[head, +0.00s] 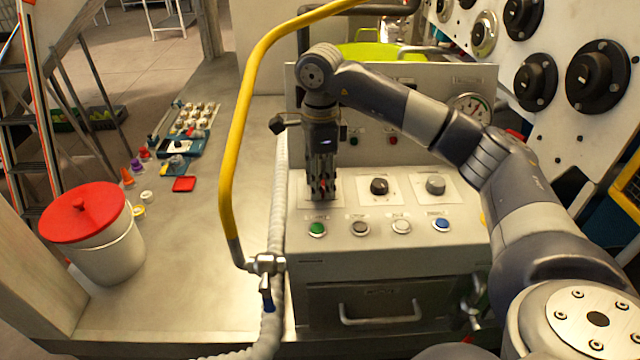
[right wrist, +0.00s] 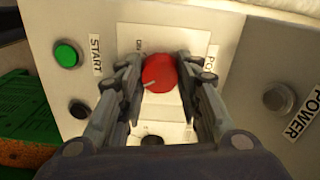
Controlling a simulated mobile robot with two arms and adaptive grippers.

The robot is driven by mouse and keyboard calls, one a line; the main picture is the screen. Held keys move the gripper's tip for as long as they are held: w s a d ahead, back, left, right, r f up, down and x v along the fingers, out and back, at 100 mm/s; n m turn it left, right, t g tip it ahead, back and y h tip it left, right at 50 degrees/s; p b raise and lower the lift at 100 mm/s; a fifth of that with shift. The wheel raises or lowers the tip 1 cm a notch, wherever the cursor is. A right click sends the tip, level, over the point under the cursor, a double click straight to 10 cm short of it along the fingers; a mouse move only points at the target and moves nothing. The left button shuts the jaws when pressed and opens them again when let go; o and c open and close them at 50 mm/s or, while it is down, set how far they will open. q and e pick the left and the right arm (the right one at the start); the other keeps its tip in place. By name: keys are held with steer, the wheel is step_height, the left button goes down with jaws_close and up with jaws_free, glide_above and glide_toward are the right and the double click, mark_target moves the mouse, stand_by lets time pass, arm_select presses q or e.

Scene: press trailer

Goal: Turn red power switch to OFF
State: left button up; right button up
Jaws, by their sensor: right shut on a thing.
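The red power switch (right wrist: 159,72) is a round red knob on a white plate, with a pale pointer mark toward its lower left in the right wrist view. Small lettering beside it looks like "ON"; the rest is partly hidden by the fingers. My right gripper (right wrist: 157,66) has one finger on each side of the knob and is shut on it. In the head view my right gripper (head: 322,190) points down at the left plate of the sloped panel, and hides most of the switch. My left gripper is not in view.
A black knob (head: 379,186) and a grey knob (head: 435,184) sit right of the switch. Green (head: 317,229), grey, white and blue (head: 441,224) buttons line the panel front. A yellow rail (head: 236,130) and hose rise close on the left.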

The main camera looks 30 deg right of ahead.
steer(key=shift+n+b, duration=0.4)
steer(key=shift+n, duration=0.8)
steer(key=o, duration=1.1)
step_height(320, 180, up, 12)
steer(key=shift+r, duration=0.1)
